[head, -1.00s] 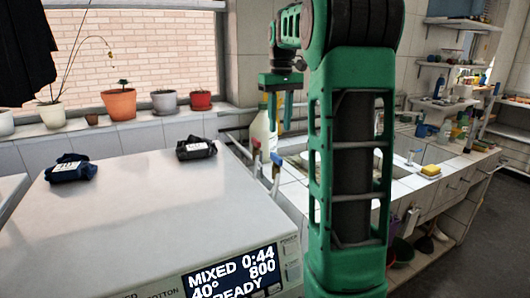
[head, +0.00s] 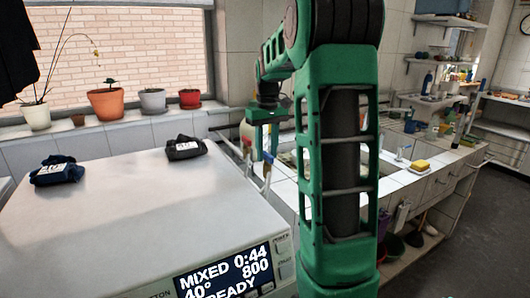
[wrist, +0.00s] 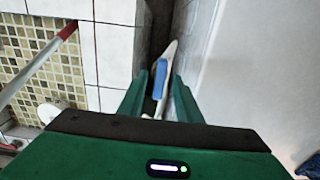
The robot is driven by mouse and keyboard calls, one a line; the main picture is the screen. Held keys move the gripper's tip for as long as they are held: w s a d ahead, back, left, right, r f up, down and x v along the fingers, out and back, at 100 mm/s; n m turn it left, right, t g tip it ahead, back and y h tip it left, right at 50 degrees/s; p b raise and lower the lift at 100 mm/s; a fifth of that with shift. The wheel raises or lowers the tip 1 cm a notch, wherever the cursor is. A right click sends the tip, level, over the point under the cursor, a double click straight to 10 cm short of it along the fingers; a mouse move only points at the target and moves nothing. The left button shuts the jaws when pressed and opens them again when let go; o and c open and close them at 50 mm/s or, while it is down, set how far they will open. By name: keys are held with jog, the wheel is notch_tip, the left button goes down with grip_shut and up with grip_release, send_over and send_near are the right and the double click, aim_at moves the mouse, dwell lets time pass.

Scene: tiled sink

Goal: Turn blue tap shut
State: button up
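The blue tap (head: 268,157) is a small blue lever on a pale pipe behind the right edge of the white machine. In the wrist view the blue tap (wrist: 160,78) lies lengthwise between the lines of my two fingers. My gripper (head: 265,142) points down just above it, and it also shows in the wrist view (wrist: 160,88). It is open, with a gap on both sides of the lever. I cannot tell whether the lever is between the fingertips or just beyond them. A red-handled tap (head: 247,142) stands to the left.
The white machine (head: 130,215) fills the front left, with two dark folded cloths (head: 57,171) on top. The tiled counter (head: 395,180) lies behind my arm. Plant pots line the sill.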

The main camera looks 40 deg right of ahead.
grip_shut()
jog(key=shift+m, duration=0.3)
jog(key=m, duration=0.8)
jog(key=shift+m, duration=0.4)
jog(key=m, duration=0.4)
jog(key=shift+r, duration=0.1)
jog(key=shift+w+a+m, duration=0.1)
jog(key=shift+m, duration=2.2)
